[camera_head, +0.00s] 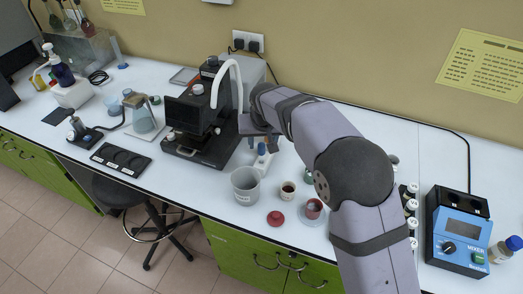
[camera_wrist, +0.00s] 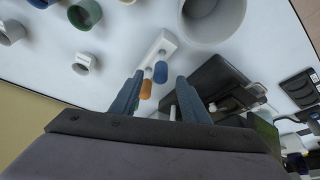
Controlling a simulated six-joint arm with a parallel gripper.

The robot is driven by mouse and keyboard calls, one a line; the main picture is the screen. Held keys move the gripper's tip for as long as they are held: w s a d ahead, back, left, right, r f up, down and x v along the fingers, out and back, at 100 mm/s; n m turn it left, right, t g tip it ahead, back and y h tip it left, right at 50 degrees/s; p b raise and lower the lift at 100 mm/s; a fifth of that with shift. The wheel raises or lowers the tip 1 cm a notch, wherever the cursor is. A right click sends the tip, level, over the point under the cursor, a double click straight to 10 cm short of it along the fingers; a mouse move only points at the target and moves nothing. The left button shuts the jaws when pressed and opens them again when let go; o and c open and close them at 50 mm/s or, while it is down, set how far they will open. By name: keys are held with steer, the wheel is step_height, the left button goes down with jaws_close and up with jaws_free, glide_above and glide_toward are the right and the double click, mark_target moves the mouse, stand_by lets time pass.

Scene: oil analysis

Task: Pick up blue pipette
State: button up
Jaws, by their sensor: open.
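The blue pipette (camera_wrist: 160,72) shows as a blue end beside an orange-topped one (camera_wrist: 146,88) in a white stand (camera_wrist: 155,48) in the wrist view. In the head view its blue top (camera_head: 261,147) shows just below my gripper (camera_head: 262,143). My gripper is open and empty; in the wrist view its two fingers (camera_wrist: 158,92) are spread, with the blue and orange ends in line with the gap between them. The fingers look apart from the pipette; the exact distance is hard to tell.
A grey beaker (camera_head: 245,185) stands close in front of the stand. A black machine (camera_head: 205,120) stands to its left. A small cup (camera_head: 287,190), a red lid (camera_head: 275,218) and a blue mixer (camera_head: 458,230) are to the right. The table's front edge is near the beaker.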

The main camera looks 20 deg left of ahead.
mark_target(262, 146)
steer(key=shift+p+x, duration=1.6)
steer(key=shift+x, duration=1)
steer(key=shift+c, duration=0.5)
steer(key=c, duration=0.6)
